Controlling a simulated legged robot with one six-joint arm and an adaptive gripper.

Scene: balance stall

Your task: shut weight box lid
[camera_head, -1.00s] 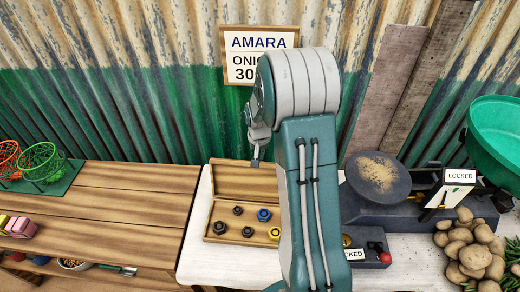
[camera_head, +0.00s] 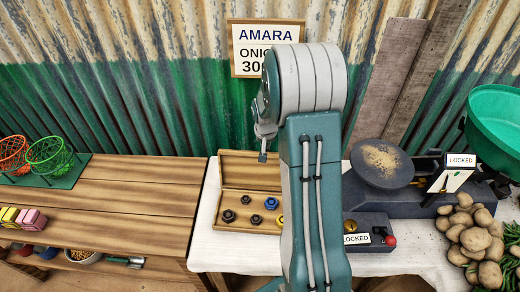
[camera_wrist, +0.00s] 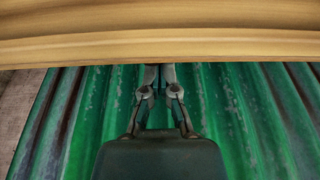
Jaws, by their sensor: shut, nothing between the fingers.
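The wooden weight box stands on the white-covered table, its lid (camera_head: 236,170) raised open at the back. Its tray (camera_head: 232,203) holds several dark, blue and yellow weights (camera_head: 256,219). My gripper (camera_head: 263,157) is shut and empty, at the lid's upper edge in the head view. In the wrist view a wooden board (camera_wrist: 160,45), likely the lid, crosses the top, and my fingertips (camera_wrist: 160,73) reach its lower edge. I cannot tell whether they touch it. My arm hides the right end of the box.
A scale with a dark pan (camera_head: 381,165) and LOCKED signs (camera_head: 357,239) stands right of my arm, beside potatoes (camera_head: 470,235) and a green bowl (camera_head: 495,130). A wooden bench (camera_head: 125,200) with wire baskets (camera_head: 48,155) is at left. A corrugated wall (camera_head: 150,100) stands behind.

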